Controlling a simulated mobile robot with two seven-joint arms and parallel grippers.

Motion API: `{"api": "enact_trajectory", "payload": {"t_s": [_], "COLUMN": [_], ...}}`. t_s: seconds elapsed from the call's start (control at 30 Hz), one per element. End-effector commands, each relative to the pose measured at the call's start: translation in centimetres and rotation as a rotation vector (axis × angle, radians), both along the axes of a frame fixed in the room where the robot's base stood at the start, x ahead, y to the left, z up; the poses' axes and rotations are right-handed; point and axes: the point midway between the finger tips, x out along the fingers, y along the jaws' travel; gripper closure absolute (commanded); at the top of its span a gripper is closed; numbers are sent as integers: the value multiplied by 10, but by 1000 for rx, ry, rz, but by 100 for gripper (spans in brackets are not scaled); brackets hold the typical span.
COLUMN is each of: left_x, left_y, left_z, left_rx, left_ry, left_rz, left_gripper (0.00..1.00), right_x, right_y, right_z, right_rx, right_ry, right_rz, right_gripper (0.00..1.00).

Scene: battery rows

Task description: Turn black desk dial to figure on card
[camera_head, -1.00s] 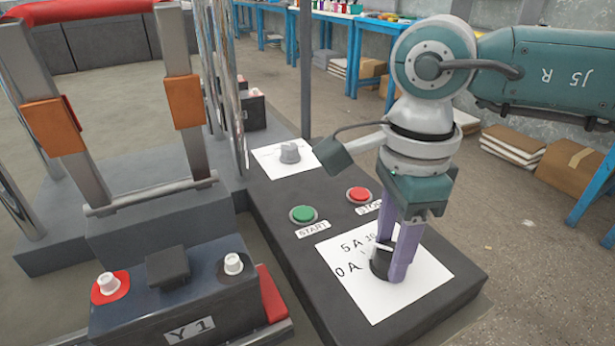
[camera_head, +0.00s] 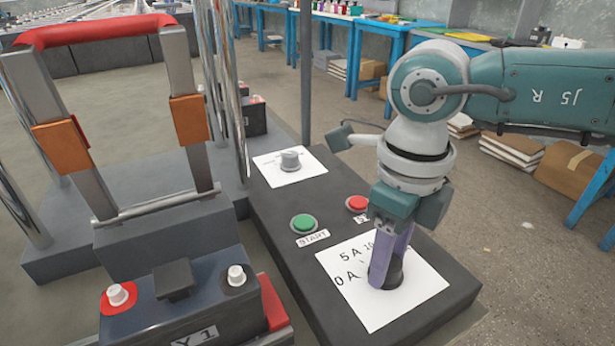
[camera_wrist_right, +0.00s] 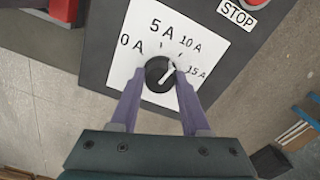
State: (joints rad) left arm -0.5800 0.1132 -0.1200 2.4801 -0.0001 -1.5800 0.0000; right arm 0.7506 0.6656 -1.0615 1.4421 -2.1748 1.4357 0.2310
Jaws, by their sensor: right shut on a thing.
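The black dial (camera_head: 393,278) stands on a white scale sheet (camera_head: 410,308) on the dark desk, and my right gripper (camera_head: 385,272) is shut on it from above. In the right wrist view, the purple fingers are on either side of the dial (camera_wrist_right: 158,75). Its white pointer line slants up and right, toward the side with 10 A and 15 A; the exact mark is hard to tell. The sheet (camera_wrist_right: 140,85) also shows 0 A at left and 5 A at top. No separate card with a set figure is clear. My left gripper is not in view.
A green START button (camera_head: 304,224) and a red STOP button (camera_head: 357,204) sit behind the sheet. A grey knob (camera_head: 290,160) on another white sheet is farther back. A battery marked Y 1 (camera_head: 185,300) and a red-handled frame (camera_head: 95,30) stand at left.

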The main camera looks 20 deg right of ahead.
Motion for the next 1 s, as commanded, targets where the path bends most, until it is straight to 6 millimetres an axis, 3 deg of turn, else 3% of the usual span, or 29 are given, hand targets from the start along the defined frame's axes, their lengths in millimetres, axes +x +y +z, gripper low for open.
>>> {"api": "enact_trajectory", "payload": {"t_s": [0.33,0.87,0.9,1.0], "left_x": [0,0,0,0], "left_y": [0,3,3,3], "left_z": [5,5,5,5], "left_rx": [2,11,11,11], "left_ry": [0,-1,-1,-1], "left_rz": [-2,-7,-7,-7], "left_gripper": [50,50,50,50], "right_x": [0,0,0,0], "right_y": [1,1,1,1], "right_z": [1,1,1,1], "right_rx": [2,2,2,2], "right_ry": [1,1,1,1], "right_rz": [-130,-149,-149,-148], "right_gripper": [100,100,49,38]}}
